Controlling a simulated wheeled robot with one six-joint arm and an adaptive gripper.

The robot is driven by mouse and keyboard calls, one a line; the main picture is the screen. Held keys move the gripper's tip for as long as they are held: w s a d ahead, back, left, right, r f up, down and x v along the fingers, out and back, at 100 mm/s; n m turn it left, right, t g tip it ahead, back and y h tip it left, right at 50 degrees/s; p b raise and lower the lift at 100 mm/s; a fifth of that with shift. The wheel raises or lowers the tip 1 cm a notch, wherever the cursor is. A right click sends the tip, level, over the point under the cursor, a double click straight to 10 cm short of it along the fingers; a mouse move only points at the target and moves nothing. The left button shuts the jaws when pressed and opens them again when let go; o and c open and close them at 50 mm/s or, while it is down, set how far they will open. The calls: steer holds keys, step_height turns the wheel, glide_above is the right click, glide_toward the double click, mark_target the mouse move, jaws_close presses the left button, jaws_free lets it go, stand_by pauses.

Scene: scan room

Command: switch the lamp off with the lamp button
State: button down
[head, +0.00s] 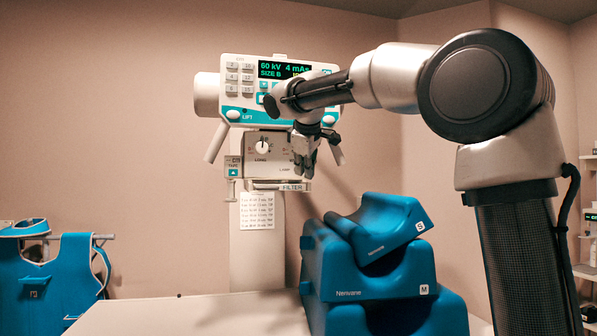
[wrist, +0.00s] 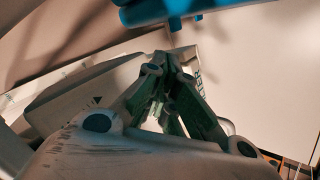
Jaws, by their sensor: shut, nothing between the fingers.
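The collimator box (head: 262,150) hangs under the control panel in the head view, with a round knob (head: 262,147) and small print along its lower edge, some of it apparently reading LAMP. I cannot make out the lamp button itself; my gripper covers the right part of the box front. My gripper (head: 305,172) points down in front of that part, shut and empty. Whether it touches the box I cannot tell. In the wrist view the fingers of my gripper (wrist: 166,62) meet at their tips, close beside the pale box (wrist: 85,90).
The panel (head: 240,88) with a lit green display (head: 285,70) sits above. A FILTER rail (head: 292,187) runs below the box. Blue foam supports (head: 370,265) stand on the pale table (head: 190,315) underneath. A blue apron (head: 50,275) hangs at left.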

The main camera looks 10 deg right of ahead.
steer(key=shift+s, duration=0.1)
stand_by(0.4)
steer(key=shift+s, duration=0.65)
steer(key=shift+s, duration=2.55)
steer(key=s+d+f+m+g+y, duration=0.1)
steer(key=s+f+m+g, duration=0.1)
steer(key=s+f, duration=0.35)
steer(key=s+d+f+m+g, duration=0.1)
steer(key=s+f, duration=0.2)
steer(key=f, duration=0.6)
steer(key=s+d+f+m, duration=0.2)
steer(key=s+d+f, duration=0.2)
steer(key=s, duration=0.3)
steer(key=s+d+f+m+g, duration=0.1)
steer(key=s+d+f+m, duration=0.1)
steer(key=s+d+f, duration=0.2)
steer(key=s+d+f+m, duration=0.3)
steer(key=s+f, duration=0.3)
steer(key=s, duration=0.6)
steer(key=shift+d+f+y, duration=0.4)
steer(key=shift+d, duration=0.05)
